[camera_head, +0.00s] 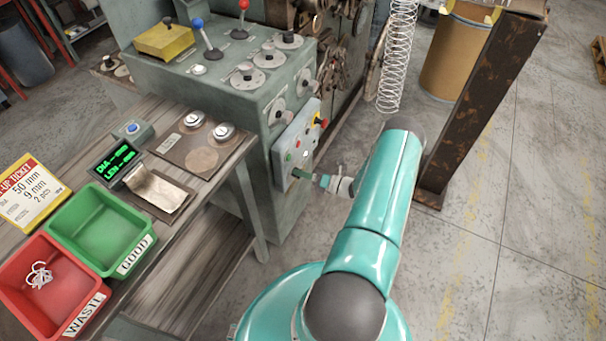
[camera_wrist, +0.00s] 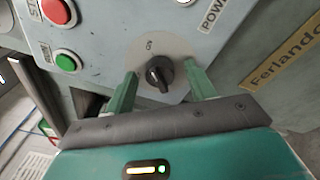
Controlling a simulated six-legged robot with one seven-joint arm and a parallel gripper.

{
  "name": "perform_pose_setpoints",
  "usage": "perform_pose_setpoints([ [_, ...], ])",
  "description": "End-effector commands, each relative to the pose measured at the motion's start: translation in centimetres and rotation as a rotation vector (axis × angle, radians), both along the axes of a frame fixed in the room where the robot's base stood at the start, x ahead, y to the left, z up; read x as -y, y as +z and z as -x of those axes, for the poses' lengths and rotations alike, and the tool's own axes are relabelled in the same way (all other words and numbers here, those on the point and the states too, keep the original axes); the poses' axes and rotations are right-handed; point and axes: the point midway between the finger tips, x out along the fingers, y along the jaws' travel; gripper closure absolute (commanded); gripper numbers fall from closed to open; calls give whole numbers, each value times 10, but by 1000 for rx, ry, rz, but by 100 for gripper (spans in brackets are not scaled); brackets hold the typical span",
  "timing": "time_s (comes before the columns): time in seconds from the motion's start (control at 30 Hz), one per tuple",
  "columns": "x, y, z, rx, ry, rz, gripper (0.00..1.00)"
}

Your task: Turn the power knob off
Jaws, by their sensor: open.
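The power knob (camera_wrist: 160,73) is a black rotary knob on a pale round plate marked "ON", below a partly cut-off "POWER" label (camera_wrist: 214,14) in the wrist view. The knob's pointer is close to upright in that picture, tilted slightly. My gripper (camera_wrist: 163,88) is open, with one green finger on each side of the knob and visible gaps between.
A red button (camera_wrist: 57,11) and a green button (camera_wrist: 67,60) sit left of the knob. The bench (camera_head: 185,240) carries a green GOOD bin (camera_head: 140,248) and a red WASTE bin (camera_head: 88,312). A rusty post (camera_head: 490,100) stands right of my arm. Open floor lies at the right.

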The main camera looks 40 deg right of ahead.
Motion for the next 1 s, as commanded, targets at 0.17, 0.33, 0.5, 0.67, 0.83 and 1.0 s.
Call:
perform_pose_setpoints([
  [0.17,0,0,-1,0,0,0,45],
  [0.33,0,0,-1,0,0,0,67],
  [0.5,0,0,0,0,0,0,90],
  [0.67,0,0,0,3,0,6,90],
  [0.83,0,1,0,17,0,43,90],
  [1.0,0,1,-1,46,-1,124,90],
])
